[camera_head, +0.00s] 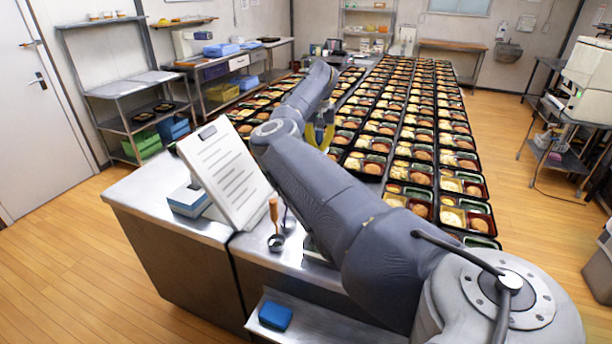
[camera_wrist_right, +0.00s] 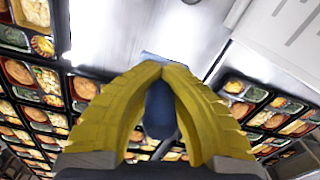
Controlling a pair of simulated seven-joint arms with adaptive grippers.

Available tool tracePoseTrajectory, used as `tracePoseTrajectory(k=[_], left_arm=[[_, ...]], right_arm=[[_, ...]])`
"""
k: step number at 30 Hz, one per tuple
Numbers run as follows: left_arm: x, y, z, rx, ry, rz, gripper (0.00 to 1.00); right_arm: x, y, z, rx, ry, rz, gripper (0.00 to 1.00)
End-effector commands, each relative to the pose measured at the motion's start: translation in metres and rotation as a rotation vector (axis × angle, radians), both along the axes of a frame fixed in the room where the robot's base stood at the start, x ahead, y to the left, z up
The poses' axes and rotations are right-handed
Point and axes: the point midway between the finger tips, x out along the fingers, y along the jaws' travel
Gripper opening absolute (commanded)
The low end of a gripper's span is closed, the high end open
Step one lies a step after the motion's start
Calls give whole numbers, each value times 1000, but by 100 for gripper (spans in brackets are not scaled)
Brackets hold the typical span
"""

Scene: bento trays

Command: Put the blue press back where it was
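The blue press (camera_wrist_right: 160,112) shows in the right wrist view as a rounded blue piece between the yellow fingers of my right gripper (camera_wrist_right: 163,68). The fingers close together at their tips around it, and part of it shows past the tips. In the head view the yellow fingers of my right gripper (camera_head: 320,134) show beyond my forearm, over the near end of the bento rows. My left gripper is in neither view.
A steel counter (camera_head: 160,195) holds a tilted white document board (camera_head: 224,174), a blue-and-white box (camera_head: 187,201) and a wooden-handled ladle (camera_head: 275,225). A blue block (camera_head: 275,316) lies on a lower shelf. Long rows of filled bento trays (camera_head: 420,150) stretch away behind my right arm.

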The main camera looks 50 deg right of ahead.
Motion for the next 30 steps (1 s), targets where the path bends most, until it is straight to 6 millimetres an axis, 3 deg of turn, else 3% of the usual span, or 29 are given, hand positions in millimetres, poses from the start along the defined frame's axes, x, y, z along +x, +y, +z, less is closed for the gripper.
tracePoseTrajectory(k=[12,18,30], left_arm=[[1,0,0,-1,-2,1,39],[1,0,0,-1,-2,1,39],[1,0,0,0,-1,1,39]], right_arm=[[-1,0,-92,0,5,1,0],[-1,0,-127,1,4,1,0],[0,0,-150,-1,1,0,0]])
